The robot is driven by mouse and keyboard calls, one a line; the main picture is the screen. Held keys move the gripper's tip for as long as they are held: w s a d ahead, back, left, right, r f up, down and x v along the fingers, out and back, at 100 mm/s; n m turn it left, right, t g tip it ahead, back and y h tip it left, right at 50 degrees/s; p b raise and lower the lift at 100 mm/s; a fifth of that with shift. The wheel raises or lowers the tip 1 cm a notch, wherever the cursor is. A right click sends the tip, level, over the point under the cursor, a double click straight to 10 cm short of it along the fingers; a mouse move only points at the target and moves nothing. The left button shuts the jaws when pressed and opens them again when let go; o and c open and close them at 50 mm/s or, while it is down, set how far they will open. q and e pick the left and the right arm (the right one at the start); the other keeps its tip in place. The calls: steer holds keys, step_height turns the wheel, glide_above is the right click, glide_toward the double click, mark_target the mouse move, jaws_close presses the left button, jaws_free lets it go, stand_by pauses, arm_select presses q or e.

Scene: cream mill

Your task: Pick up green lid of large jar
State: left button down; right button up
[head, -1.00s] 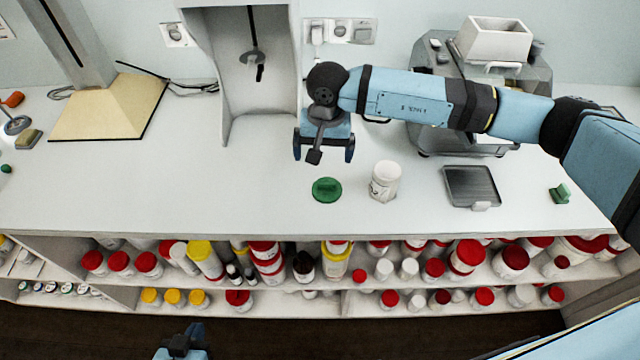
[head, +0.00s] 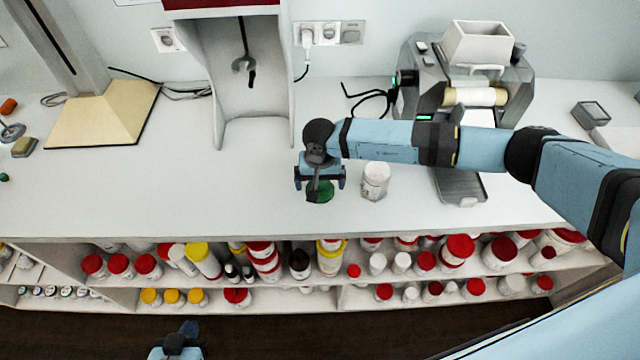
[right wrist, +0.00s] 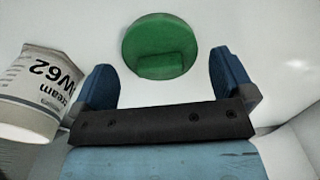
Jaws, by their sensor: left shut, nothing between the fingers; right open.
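The green lid (head: 320,191) is round and lies on the white worktop near its front edge, partly hidden by my right gripper in the head view. It shows whole in the right wrist view (right wrist: 160,46), beyond and between the fingertips. My right gripper (head: 320,183) is open and empty above the lid; its two blue fingers (right wrist: 164,75) are apart and not around the lid. The white large jar (head: 375,182) stands open just right of the lid; its label reads "W62" in the right wrist view (right wrist: 38,95). My left gripper (head: 178,345) is low at the bottom edge, shut and empty.
A grey mill machine (head: 465,80) with a white hopper and a dark tray (head: 460,187) stands at the right. A grey stand (head: 250,90) is at the back. Shelves (head: 120,280) of lidded jars lie below the worktop. The worktop left of the lid is clear.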

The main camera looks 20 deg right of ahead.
steer(key=shift+f, duration=0.65)
arm_select(q)
steer(key=shift+r, duration=0.1)
arm_select(e)
steer(key=c, duration=0.7)
arm_select(q)
steer(key=shift+s, duration=0.1)
arm_select(e)
steer(key=shift+r, duration=0.1)
steer(key=shift+c, duration=0.2)
